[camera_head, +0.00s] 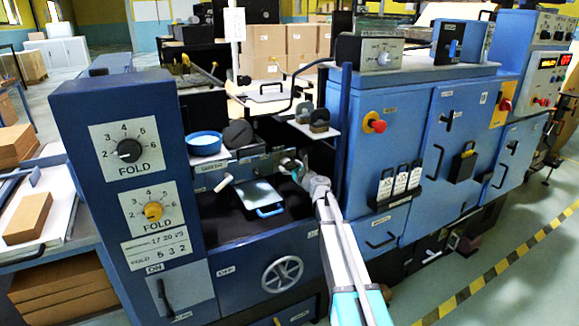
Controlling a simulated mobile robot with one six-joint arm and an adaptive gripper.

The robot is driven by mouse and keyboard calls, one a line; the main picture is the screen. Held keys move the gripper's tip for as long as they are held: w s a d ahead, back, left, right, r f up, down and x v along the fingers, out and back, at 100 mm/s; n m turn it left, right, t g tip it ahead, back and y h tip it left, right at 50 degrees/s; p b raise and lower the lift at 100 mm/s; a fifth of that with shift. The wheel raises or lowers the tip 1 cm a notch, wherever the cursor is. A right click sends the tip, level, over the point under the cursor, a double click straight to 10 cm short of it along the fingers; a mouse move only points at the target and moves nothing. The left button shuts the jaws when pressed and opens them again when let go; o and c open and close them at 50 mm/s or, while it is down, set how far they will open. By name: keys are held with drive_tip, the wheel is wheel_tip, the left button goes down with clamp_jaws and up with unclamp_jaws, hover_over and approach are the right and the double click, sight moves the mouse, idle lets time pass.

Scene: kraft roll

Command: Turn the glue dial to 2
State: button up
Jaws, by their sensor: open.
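A grey box with a dial (384,59) stands on top of the blue cabinet at the upper right; its label and pointer are too small to read. Two more dials sit on the blue panel at left: a black knob (129,150) and a yellow knob (153,211), both on plates reading FOLD with numbers around them. No dial label clearly reads GLUE. My gripper (291,165) is open and small in the picture, in front of the machine's middle bay. It is right of the FOLD panel, below and left of the grey box, and apart from every dial.
A blue-rimmed bowl (204,143) and a dark round part (237,134) sit above the bay. A thin dark post (344,135) stands between the bay and the right cabinet. A red button (379,125) is on that cabinet. Floor is clear at lower right.

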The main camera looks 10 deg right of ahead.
drive_tip(key=shift+w+a, duration=0.15)
drive_tip(key=shift+w, duration=0.2)
